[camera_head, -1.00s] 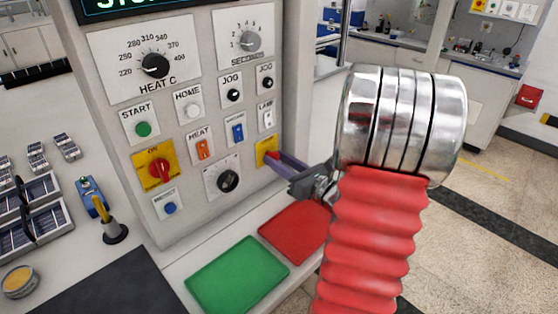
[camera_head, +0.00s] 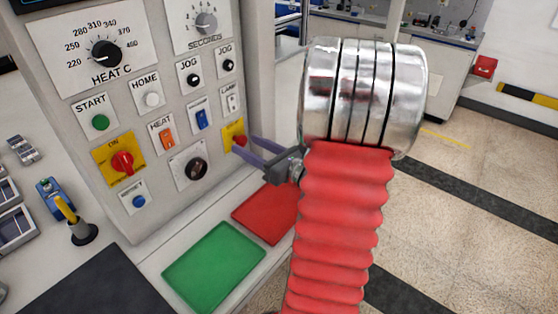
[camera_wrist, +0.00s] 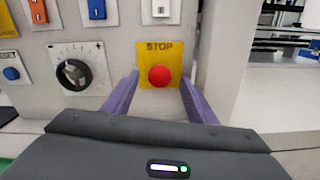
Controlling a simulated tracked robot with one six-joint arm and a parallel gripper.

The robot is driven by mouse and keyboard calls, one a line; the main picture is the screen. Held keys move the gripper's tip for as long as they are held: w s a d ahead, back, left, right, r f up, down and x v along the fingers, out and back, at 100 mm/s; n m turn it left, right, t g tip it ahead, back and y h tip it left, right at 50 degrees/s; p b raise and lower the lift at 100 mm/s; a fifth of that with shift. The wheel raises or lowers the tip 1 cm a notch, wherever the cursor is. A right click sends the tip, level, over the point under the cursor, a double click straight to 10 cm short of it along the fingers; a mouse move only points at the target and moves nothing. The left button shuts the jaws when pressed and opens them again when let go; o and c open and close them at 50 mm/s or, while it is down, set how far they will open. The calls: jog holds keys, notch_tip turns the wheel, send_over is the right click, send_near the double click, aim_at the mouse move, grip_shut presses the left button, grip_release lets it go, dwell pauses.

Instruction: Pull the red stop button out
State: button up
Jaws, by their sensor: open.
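The red stop button (camera_wrist: 159,76) sits on a yellow plate (camera_wrist: 151,51) marked STOP, low on the right of the grey panel. In the head view the button (camera_head: 239,141) is partly behind the finger tips. My gripper (camera_wrist: 154,88) is open, with one purple finger on each side of the button in the wrist view. The fingers point at the panel and their tips reach about the plate's side edges. I see a gap between each finger and the button. In the head view my gripper (camera_head: 244,146) comes to the plate from the right.
A black knob (camera_wrist: 73,75) is left of the stop plate, and a white lamp switch (camera_wrist: 161,8) is above it. The red on-switch (camera_head: 122,162) is further left. Green (camera_head: 214,266) and red (camera_head: 265,213) pads lie on the ledge below.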

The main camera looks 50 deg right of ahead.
jog(key=s, duration=1.2)
jog(key=shift+d, duration=0.15)
dwell(0.4)
